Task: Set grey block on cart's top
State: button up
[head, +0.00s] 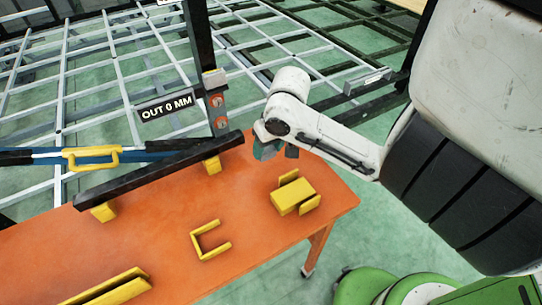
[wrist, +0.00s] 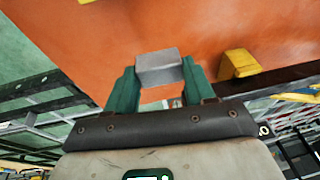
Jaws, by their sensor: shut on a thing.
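My gripper (wrist: 158,88) has two green fingers shut on a grey block (wrist: 158,68), one finger on each side. In the head view my gripper (head: 272,150) hangs near the far right edge of the orange cart top (head: 160,250); the block cannot be made out clearly there. In the wrist view the orange top (wrist: 210,30) shows behind and around the block. I cannot tell how high the block is above the top.
A black bar (head: 160,172) rests on yellow supports along the cart's far side. Yellow holders (head: 293,196), (head: 210,241) and a yellow strip (head: 108,289) occupy the top. An upright black post (head: 202,60) stands behind. Bare orange lies between the holders.

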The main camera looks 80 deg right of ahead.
aim_at(271, 156)
jog(key=shift+s+d+f, duration=0.2)
jog(key=shift+d+f, duration=0.2)
jog(key=shift+f, duration=0.15)
jog(key=shift+s+d+f, duration=0.1)
jog(key=shift+d+f, duration=0.1)
jog(key=shift+f, duration=1.6)
jog(key=shift+f+b, duration=0.15)
jog(key=shift+b, duration=0.15)
jog(key=o, duration=1.1)
jog(key=p+v, duration=0.1)
jog(key=v, duration=1.1)
jog(key=shift+s, duration=0.15)
